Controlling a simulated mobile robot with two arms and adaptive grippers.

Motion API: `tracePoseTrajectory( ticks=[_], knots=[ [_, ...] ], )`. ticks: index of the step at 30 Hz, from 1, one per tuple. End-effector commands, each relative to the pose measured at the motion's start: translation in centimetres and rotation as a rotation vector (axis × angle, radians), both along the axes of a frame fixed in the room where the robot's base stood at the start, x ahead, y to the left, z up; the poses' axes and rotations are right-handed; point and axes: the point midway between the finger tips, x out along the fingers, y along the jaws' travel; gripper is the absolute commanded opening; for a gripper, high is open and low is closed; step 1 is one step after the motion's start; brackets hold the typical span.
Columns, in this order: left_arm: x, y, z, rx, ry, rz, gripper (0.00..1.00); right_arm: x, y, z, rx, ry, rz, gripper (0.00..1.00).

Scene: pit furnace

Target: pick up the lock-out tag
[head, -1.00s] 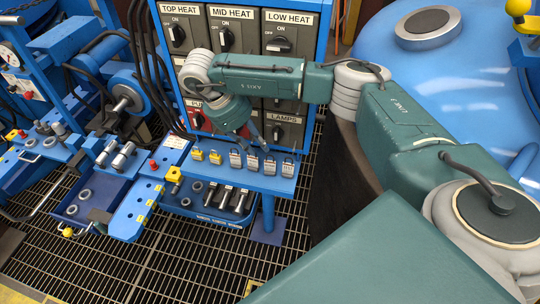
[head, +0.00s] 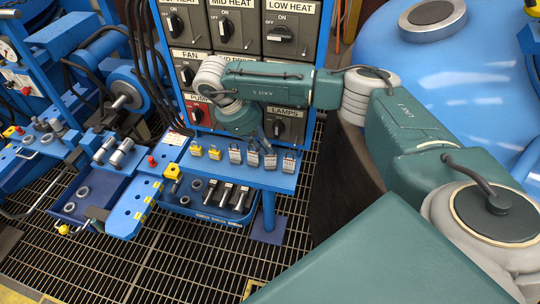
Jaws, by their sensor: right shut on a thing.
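My right gripper (head: 267,143) points down over the right part of the blue shelf (head: 225,177). Its fingers are small and partly hidden by the wrist. They appear shut on the top of a small grey tag with a pale label, the lock-out tag (head: 270,162), which still stands at the shelf. Similar grey pieces stand beside it, one to the right (head: 289,164) and others to the left (head: 235,156). Two yellow pieces (head: 196,150) stand at the shelf's left end. My left gripper is not in view.
The switch panel (head: 235,52) with labelled knobs rises right behind the shelf. A blue tray (head: 210,210) with dark-and-silver parts hangs below it. A blue bench with fittings (head: 130,207) is at left. A large blue vessel (head: 470,90) is at right. Grating covers the floor.

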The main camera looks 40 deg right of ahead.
Motion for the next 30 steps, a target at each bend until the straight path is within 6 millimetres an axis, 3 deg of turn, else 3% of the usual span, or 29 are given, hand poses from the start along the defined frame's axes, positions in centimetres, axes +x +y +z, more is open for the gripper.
tracePoseTrajectory(
  ticks=[8, 14, 18, 24, 30],
  knots=[
    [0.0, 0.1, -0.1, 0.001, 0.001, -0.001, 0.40, 0.0, 0.0, 0.5, -0.001, -0.001, -0.001, 0.00],
    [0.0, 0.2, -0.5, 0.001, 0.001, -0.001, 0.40, 0.1, 0.0, 2.8, 0.000, -0.003, -0.001, 0.00],
    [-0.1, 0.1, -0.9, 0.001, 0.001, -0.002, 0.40, 0.1, 0.0, 5.7, 0.000, -0.005, 0.000, 0.00],
    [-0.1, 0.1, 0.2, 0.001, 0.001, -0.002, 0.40, 0.2, -0.1, 11.6, -0.003, -0.007, 0.000, 0.00],
    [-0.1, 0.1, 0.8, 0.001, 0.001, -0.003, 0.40, 0.1, 0.0, 16.0, -0.002, -0.007, 0.000, 0.00]
  ],
)
